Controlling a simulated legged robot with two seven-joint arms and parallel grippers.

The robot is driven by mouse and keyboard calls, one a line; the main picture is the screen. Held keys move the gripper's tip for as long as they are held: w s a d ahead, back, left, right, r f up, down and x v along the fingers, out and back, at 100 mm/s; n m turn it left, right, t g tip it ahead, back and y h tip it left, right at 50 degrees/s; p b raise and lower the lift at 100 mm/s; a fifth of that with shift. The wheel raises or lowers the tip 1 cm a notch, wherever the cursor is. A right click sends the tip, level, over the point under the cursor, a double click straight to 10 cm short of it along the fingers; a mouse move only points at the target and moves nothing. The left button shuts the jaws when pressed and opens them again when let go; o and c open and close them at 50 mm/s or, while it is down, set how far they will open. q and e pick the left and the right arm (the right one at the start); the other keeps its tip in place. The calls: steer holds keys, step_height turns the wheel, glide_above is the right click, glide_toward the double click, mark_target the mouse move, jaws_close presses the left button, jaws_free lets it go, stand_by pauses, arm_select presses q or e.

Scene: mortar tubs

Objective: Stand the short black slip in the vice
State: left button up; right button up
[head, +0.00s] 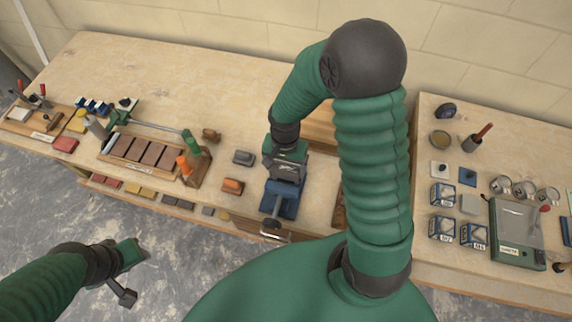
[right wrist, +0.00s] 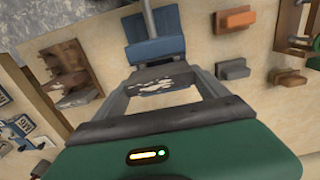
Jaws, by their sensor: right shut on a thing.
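The blue vice (head: 283,204) stands near the front edge of the left bench. It also shows at the top of the right wrist view (right wrist: 155,38). My right gripper (head: 284,180) is directly over the vice, its fingertips close to the jaws. It is shut on a small dark piece, seemingly the short black slip (right wrist: 158,73), mostly hidden between the fingertips. Whether the slip touches the vice jaws I cannot tell. My left gripper (head: 135,254) hangs over the floor in front of the bench, away from the vice; its jaws are not clear.
A dark grey block (head: 243,158) and an orange block (head: 232,186) lie just left of the vice. A wooden rack with brown slabs (head: 140,150) stands farther left. The right bench holds blue-white tins (head: 442,194) and a green case (head: 515,235). The back of the left bench is clear.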

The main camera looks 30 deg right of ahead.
steer(key=shift+w+a+f, duration=0.15)
steer(key=shift+w+a, duration=0.05)
steer(key=shift+s+d, duration=0.1)
steer(key=shift+d, duration=0.05)
steer(key=shift+s+d+f+b, duration=0.1)
steer(key=shift+d+f+b, duration=0.15)
steer(key=shift+f, duration=0.2)
steer(key=shift+f+b, duration=0.35)
steer(key=shift+f, duration=0.35)
steer(key=shift+a, duration=0.1)
steer(key=shift+r, duration=0.1)
